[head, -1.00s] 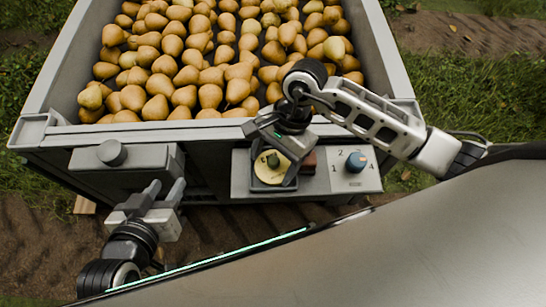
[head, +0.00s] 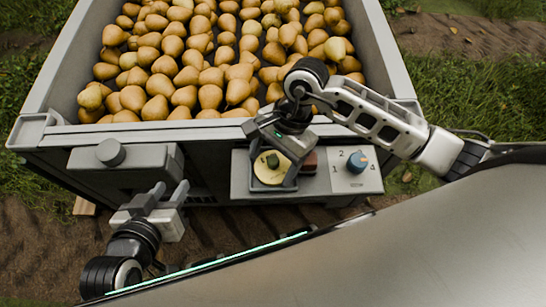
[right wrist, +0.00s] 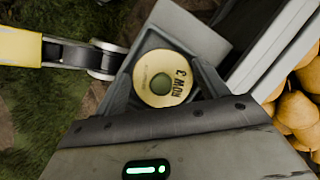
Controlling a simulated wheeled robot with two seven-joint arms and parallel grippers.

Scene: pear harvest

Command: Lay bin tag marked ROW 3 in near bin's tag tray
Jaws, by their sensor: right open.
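The bin tag is a pale yellow disc (head: 268,174) with a central hole; its ROW 3 lettering shows in the right wrist view (right wrist: 178,88). It lies flat at the grey tray on the near bin's front ledge (head: 241,180). My right gripper (head: 273,180) is over it, open, with one finger on each side of the disc. The tray floor under the disc is mostly hidden by disc and fingers. My left gripper (head: 171,190) is open and empty, below the grey box on the bin's front left.
The near bin (head: 50,90) is full of pears (head: 185,75). A grey box (head: 125,163) with a round knob is at left. Bare soil lies below.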

